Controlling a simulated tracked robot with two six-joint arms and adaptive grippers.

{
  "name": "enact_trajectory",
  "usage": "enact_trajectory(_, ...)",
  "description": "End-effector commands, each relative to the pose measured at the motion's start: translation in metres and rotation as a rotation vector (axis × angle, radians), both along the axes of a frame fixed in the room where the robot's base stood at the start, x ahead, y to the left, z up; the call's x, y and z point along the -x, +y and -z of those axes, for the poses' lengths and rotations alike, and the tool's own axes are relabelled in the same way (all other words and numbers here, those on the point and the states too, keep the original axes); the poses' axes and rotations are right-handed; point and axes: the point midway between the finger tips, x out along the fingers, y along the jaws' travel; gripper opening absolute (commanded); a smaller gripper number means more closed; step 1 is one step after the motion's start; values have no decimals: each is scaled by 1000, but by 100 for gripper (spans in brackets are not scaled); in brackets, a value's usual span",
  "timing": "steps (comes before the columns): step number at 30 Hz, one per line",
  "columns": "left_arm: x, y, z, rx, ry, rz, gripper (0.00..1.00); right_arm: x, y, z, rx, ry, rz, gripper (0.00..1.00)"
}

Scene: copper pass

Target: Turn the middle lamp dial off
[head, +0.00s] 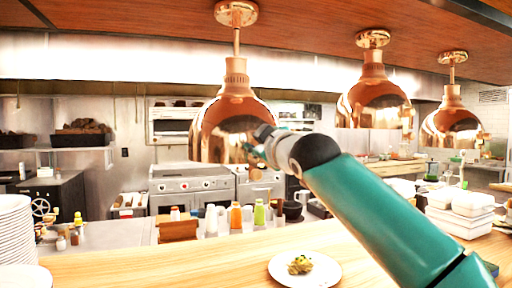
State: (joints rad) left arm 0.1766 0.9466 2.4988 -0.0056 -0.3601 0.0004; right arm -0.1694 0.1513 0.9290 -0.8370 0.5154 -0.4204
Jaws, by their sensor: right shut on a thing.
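Three copper heat lamps hang from the wooden canopy: a large near one (226,118) at the left, one between (372,88), and one at the right (452,122). My right arm comes in from the lower right. My right gripper (256,152) is at the lower right side of the near left lamp's shade. It is shut on what seems to be that lamp's dial, which the fingers mostly hide; its setting cannot be read. No dial can be made out on the other two lamps. My left gripper is out of view.
A plate of food (320,270) lies on the wooden counter (150,268) below the lamps. Stacked plates (15,232) stand at the left, white containers (462,208) at the right. Several bottles (236,216) line the back. The counter's left middle is clear.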

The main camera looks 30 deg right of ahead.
Motion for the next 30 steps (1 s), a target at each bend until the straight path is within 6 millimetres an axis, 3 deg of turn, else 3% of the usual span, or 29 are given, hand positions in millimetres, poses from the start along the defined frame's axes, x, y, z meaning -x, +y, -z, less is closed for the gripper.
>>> enact_trajectory(16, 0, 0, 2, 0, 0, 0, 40, -2, 0, 4, -30, 4, 1, 0)
enact_trajectory(17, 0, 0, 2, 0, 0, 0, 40, -2, 0, 4, -30, 4, 1, 31)
enact_trajectory(21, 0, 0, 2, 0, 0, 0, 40, -1, 0, 3, -29, 2, 0, 53)
enact_trajectory(30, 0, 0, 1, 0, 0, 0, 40, 0, 0, 1, -28, -3, 0, 53)
